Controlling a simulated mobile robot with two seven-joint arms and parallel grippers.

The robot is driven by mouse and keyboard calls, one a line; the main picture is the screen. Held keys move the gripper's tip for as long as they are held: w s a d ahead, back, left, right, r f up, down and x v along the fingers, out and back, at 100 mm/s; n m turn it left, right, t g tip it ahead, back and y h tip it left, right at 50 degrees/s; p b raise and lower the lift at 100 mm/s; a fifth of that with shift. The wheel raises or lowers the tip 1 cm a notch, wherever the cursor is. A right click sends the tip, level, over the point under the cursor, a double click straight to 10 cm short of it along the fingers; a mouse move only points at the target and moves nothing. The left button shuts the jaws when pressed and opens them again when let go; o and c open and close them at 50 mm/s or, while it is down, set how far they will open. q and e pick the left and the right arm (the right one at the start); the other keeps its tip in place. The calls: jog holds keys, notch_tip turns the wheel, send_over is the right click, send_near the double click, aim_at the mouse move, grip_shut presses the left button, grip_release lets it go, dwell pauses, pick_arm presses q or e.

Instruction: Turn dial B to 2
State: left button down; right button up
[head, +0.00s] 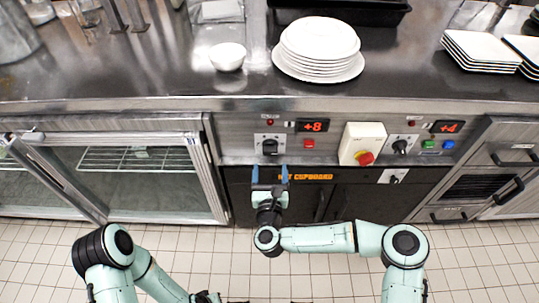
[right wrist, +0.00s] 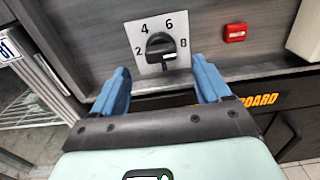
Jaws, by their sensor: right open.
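A black dial (head: 269,146) on a white plate sits on the front panel below the counter. In the right wrist view the dial (right wrist: 160,48) has the marks 2, 4, 6 and 8 around it, and its bar lies roughly level, in line with the 8. I cannot read which dial is B. My right gripper (head: 269,172) is open and empty just below this dial. Its two blue fingers (right wrist: 164,85) stand apart, left and right of the dial and short of it.
A red display (head: 312,126) reads +8, with a red button (head: 309,144) below. To the right are an emergency-stop box (head: 362,143), another dial (head: 400,146), a +4 display (head: 446,127) and a lower dial (head: 393,179). Plates (head: 318,68) and a bowl (head: 227,57) stand on the counter above.

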aim_at(270, 152)
pick_arm(q)
jog(key=shift+g, duration=0.6)
jog(key=s+f, duration=0.1)
jog(key=s+f+b, duration=0.1)
jog(key=s+f, duration=0.1)
jog(key=shift+s+a, duration=0.25)
pick_arm(e)
jog(key=w, duration=0.7)
jog(key=shift+w, duration=0.1)
pick_arm(q)
jog(key=shift+r, duration=0.1)
pick_arm(e)
jog(key=c, duration=1.1)
